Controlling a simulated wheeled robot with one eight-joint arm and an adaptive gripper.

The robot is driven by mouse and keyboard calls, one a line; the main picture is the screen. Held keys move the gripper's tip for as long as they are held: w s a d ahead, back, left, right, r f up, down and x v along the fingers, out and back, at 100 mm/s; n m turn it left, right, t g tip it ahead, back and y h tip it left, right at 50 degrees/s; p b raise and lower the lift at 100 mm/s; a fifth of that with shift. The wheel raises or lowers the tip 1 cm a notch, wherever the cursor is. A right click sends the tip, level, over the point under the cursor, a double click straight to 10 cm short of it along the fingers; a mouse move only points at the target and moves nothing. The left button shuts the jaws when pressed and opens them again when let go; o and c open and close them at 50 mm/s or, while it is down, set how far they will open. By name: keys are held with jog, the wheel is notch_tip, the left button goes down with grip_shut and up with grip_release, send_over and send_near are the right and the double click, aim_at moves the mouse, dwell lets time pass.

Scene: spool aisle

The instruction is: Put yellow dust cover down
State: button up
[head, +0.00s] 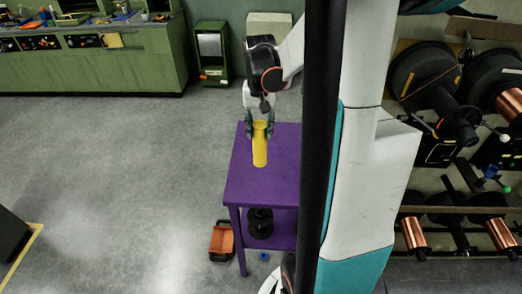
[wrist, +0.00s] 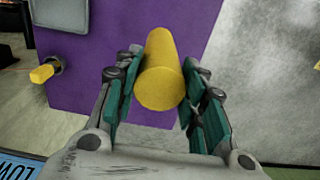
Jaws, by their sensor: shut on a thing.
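The yellow dust cover (head: 260,148) is a plain yellow cylinder. My gripper (head: 260,124) is shut on its upper end, with a finger on each side. In the head view the cover hangs upright in front of the purple table (head: 255,188). In the wrist view the dust cover (wrist: 160,75) sits between the fingers of my gripper (wrist: 160,95), with the purple surface behind it. I cannot tell whether its lower end touches the tabletop.
Racks with copper spools (head: 413,232) fill the right side. A green workbench (head: 95,65) stands at the back left. The floor at left is mostly clear.

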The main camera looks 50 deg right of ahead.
notch_tip(320, 180, down, 9)
jog(key=b, duration=0.1)
jog(key=shift+r+b, duration=0.2)
jog(key=shift+b, duration=0.15)
jog(key=shift+f, duration=0.15)
jog(key=shift+c, duration=0.5)
jog(key=o, duration=1.3)
notch_tip(320, 180, up, 12)
jog(key=p, duration=0.2)
jog(key=shift+p, duration=0.35)
